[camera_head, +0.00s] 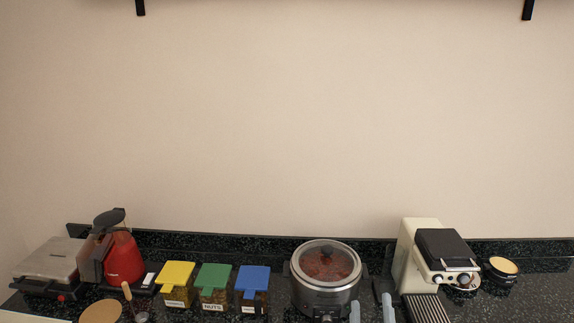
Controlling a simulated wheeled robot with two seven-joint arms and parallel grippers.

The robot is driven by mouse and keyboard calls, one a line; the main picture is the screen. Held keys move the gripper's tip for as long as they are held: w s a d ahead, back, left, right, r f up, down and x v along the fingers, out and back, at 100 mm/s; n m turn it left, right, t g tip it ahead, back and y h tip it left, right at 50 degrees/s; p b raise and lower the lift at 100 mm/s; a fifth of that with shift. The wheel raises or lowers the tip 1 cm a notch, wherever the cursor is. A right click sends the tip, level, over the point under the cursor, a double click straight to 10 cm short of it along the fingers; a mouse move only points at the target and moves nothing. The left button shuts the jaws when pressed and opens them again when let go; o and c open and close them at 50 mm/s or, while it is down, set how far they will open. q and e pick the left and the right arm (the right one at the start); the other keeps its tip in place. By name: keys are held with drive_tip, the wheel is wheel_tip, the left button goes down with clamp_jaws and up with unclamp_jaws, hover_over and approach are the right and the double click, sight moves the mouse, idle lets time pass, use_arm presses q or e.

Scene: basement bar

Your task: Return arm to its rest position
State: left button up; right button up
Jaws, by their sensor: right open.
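My right gripper (371,309) shows only in part at the bottom edge, as two grey-blue fingers standing apart with nothing seen between them. It is just right of the lower part of a round steel pot (322,292) and left of a ridged grill plate (427,309). Whether it touches the pot cannot be told. The rest of my right arm is below the picture. My left gripper is not in view.
A dark speckled counter (539,294) runs along a plain wall. On it stand a steel press (52,262), a red kettle (123,260), jars with yellow (176,273), green (214,276) and blue (253,279) lids, a cream appliance (408,257) and a small black bowl (502,278).

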drive_tip(key=s+a+f+n+g+y, duration=0.4)
drive_tip(key=s+f+n+g+y, duration=0.15)
drive_tip(key=n, duration=0.65)
drive_tip(key=s+a+f+n+g+y, duration=0.4)
drive_tip(key=s+n+y, duration=0.15)
drive_tip(key=n, duration=0.65)
drive_tip(key=s+d+f+n+g+h, duration=0.35)
drive_tip(key=s+d+f, duration=0.2)
drive_tip(key=s, duration=0.25)
drive_tip(key=s+d+f+n+g+h, duration=0.3)
drive_tip(key=s+d+f+g+h, duration=0.15)
drive_tip(key=s+d, duration=0.3)
wheel_tip(320, 180, down, 34)
drive_tip(key=s+g+b, duration=0.1)
drive_tip(key=s+g, duration=0.1)
drive_tip(key=g, duration=0.1)
drive_tip(key=s+d+f, duration=0.2)
drive_tip(key=s+f, duration=0.7)
drive_tip(key=s+d+f+b, duration=0.1)
drive_tip(key=s+f, duration=0.8)
drive_tip(key=shift+s+d+f+g, duration=0.25)
drive_tip(key=shift+s+d+g, duration=0.1)
